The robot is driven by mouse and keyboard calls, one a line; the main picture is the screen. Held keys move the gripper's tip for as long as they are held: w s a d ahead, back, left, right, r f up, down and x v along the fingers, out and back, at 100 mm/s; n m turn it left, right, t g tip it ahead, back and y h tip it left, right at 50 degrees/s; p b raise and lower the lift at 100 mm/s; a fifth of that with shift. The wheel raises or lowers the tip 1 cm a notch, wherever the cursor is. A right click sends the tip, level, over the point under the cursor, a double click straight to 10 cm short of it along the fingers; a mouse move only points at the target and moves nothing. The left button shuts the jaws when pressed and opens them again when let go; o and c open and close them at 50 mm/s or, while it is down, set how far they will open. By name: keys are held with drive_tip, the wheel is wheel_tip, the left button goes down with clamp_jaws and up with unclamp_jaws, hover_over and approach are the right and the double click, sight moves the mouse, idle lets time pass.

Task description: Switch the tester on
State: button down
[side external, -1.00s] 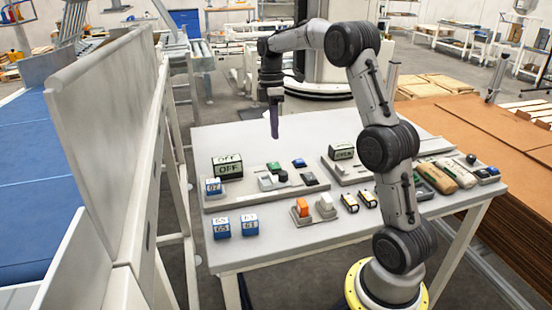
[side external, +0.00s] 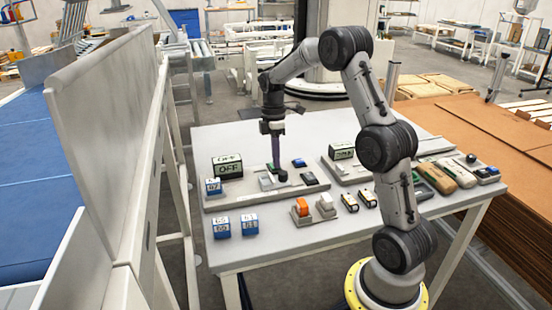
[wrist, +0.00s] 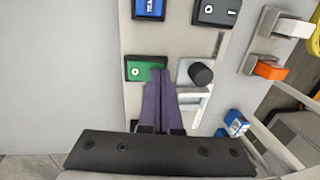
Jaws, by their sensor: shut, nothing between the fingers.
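A grey control board (side external: 240,199) on the table carries a display box reading OFF (side external: 227,167). In the wrist view the board shows a green button (wrist: 137,72), a black round knob (wrist: 201,74), a blue button with partly visible lettering (wrist: 150,8) and a black rocker marked O and I (wrist: 217,11). My gripper (wrist: 160,73) is shut and empty, its purple fingers pointing down at the board. In the wrist view the fingertips overlap the green button's right part. In the side view they hide the green button; I cannot tell whether they touch it.
A second board with a display (side external: 341,149) stands to the right. In front are an orange switch (side external: 302,205), a white switch (side external: 325,202) and small black-and-yellow blocks. A blue numbered cube (side external: 213,186) sits on the board's left end; two more (side external: 221,228) stand on the table.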

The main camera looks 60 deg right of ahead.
drive_tip(key=shift+s+a+f+h, duration=0.1)
drive_tip(key=shift+f+h, duration=0.2)
drive_tip(key=shift+w+d+r, duration=0.25)
drive_tip(key=shift+w+d, duration=0.35)
drive_tip(key=shift+r, duration=0.1)
wheel_tip(320, 180, up, 14)
drive_tip(key=s+a, duration=0.1)
drive_tip(key=shift+s+a, duration=0.3)
idle(0.3)
idle(0.4)
